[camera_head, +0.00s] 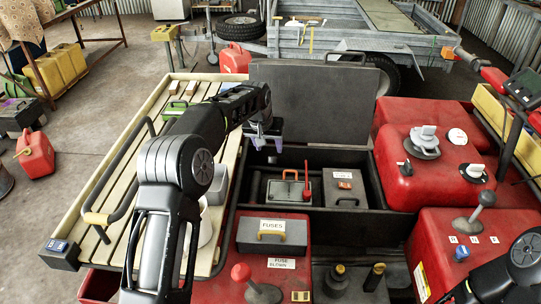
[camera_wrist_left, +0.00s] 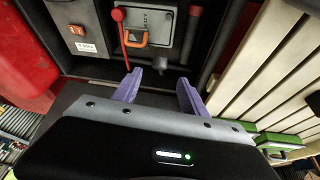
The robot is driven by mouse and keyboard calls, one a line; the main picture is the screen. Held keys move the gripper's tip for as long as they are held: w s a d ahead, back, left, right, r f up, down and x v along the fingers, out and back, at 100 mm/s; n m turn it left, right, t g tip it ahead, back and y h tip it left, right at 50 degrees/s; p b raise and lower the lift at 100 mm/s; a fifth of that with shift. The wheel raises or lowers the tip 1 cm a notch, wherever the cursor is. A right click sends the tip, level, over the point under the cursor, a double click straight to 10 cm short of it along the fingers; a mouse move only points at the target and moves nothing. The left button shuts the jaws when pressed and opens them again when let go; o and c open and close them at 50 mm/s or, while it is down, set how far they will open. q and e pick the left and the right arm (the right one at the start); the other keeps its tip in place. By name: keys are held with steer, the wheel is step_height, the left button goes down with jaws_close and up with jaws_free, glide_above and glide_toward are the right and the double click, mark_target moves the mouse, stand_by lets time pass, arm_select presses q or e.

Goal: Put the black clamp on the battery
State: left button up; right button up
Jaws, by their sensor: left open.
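The battery (camera_head: 283,192) is a grey block with an orange handle, standing in the open black box. It also shows at the top of the left wrist view (camera_wrist_left: 158,22). A red clamp (camera_head: 306,184) stands upright at its right side. My left gripper (camera_head: 262,131), with purple fingers, is open above the box, beyond the battery. In the left wrist view the gap between the fingertips (camera_wrist_left: 160,92) looks empty. A small dark piece (camera_wrist_left: 161,69) lies just beyond the fingers, beside the battery; I cannot tell whether it is the black clamp. My right gripper is out of view.
The black box's lid (camera_head: 335,105) stands open at the back. A grey case (camera_head: 345,187) fills the box's right side. A fuse box (camera_head: 271,234) sits in front. Red tanks (camera_head: 432,180) flank the right, and a slatted rack (camera_head: 121,190) lies left under my arm.

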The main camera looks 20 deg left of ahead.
mark_target(274, 159)
arm_select(q)
steer(key=p+x, duration=0.2)
steer(key=x, duration=0.5)
steer(key=shift+w+f, duration=0.1)
steer(key=shift+f, duration=0.15)
steer(key=shift+c, duration=0.2)
jaws_close()
stand_by(1.0)
